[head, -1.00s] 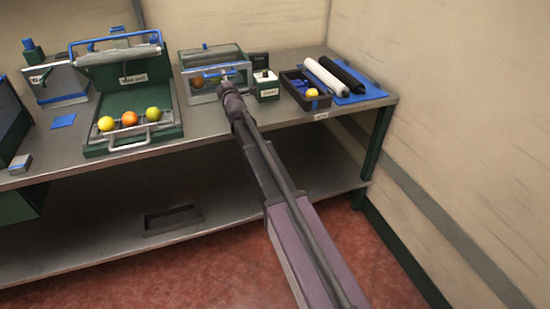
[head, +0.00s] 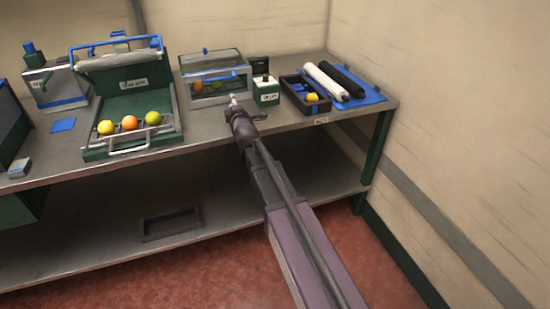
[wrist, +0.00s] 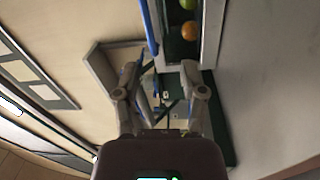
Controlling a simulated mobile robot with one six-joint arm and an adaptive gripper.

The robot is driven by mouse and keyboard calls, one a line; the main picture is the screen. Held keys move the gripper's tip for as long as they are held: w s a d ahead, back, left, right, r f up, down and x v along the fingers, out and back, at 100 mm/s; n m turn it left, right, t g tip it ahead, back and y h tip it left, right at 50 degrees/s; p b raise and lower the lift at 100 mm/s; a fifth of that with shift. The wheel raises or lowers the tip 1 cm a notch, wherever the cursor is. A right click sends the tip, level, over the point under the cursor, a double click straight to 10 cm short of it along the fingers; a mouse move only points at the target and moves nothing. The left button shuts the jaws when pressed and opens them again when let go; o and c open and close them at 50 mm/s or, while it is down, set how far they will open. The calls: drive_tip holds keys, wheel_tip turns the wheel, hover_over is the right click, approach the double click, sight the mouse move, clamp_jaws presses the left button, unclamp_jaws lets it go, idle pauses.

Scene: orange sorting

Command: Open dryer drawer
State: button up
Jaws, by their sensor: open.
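The dryer, seemingly the clear-sided box (head: 214,66) with a blue knob on top, stands at the back of the bench in the head view. An orange fruit (head: 197,86) shows through its front. An orange fruit (wrist: 189,30) and a green one (wrist: 187,4) lie beyond the fingers, beside a blue bar (wrist: 149,27). I cannot tell whether the drawer is open.
A green press-like unit (head: 93,151) with three fruits in its front trough stands to the left. A small white-and-green box (head: 266,96) and a dark tray (head: 319,107) stand to the right. White and black rolls lie at the far right. The bench front is mostly clear.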

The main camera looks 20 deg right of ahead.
drive_tip(key=shift+s+d+f+m+g+h+p, duration=0.15)
drive_tip(key=shift+s+d+f+m+g+p, duration=0.1)
drive_tip(key=shift+s+m+g+p, duration=0.35)
drive_tip(key=shift+s+d+f+m+g+h+p, duration=0.1)
drive_tip(key=shift+s+d+m+g+h+p, duration=0.1)
drive_tip(key=shift+s+m+g+p, duration=0.35)
drive_tip(key=s, duration=0.1)
drive_tip(key=m+g+p, duration=0.1)
drive_tip(key=s+f+g+p, duration=0.1)
drive_tip(key=shift+s+d+m, duration=0.35)
drive_tip(key=shift+d, duration=0.05)
drive_tip(key=s+d+r+m+g+p, duration=0.1)
drive_tip(key=s+m+g+p, duration=0.5)
drive_tip(key=s, duration=0.9)
drive_tip(key=s+d+r+m+g+p, duration=0.1)
drive_tip(key=s+d+m+g+p, duration=0.2)
drive_tip(key=s+m+g+p, duration=0.4)
drive_tip(key=shift+s+r+g+h+p, duration=0.15)
drive_tip(key=shift+s+g+h+p, duration=0.8)
drive_tip(key=shift+s, duration=2.95)
drive_tip(key=shift+d+t+y+p, duration=0.1)
drive_tip(key=shift+t+y+p, duration=0.25)
drive_tip(key=shift+y, duration=0.25)
drive_tip(key=shift+s+m, duration=0.3)
drive_tip(key=shift+s, duration=0.1)
drive_tip(key=shift+d, duration=0.15)
